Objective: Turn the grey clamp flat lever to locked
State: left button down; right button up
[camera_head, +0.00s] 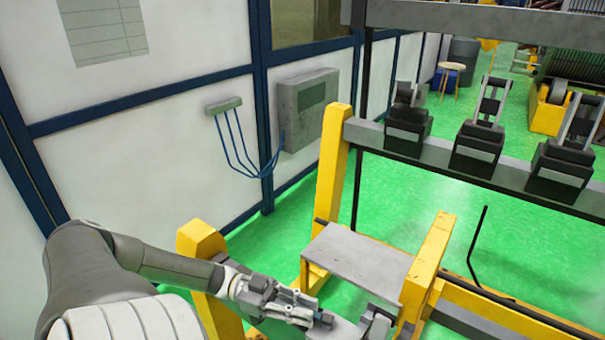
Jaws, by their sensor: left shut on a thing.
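My left arm reaches in from the lower left. Its gripper (323,320) is low in the middle of the view, shut on the grey flat lever (346,328). The lever is a light grey flat piece beside a small grey clamp body (376,322) near the yellow post. The lower part of the lever is cut off by the bottom edge, and the fingers cover its near end, so its exact angle is hard to tell. My right gripper is not in view.
A grey flat plate (357,262) lies between yellow posts (428,268) just behind the clamp. Another yellow post (201,243) stands close to my left forearm. A grey rail (435,152) with several black clamps crosses behind. Green floor (390,205) lies open beyond.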

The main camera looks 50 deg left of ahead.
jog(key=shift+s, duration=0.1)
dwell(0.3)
pick_arm(q)
jog(key=c, duration=1.5)
grip_release()
jog(key=shift+o, duration=0.6)
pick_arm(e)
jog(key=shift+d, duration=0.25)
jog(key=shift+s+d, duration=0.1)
pick_arm(q)
jog(key=v, duration=1.2)
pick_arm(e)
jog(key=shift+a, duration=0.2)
pick_arm(q)
jog(key=shift+w, duration=0.1)
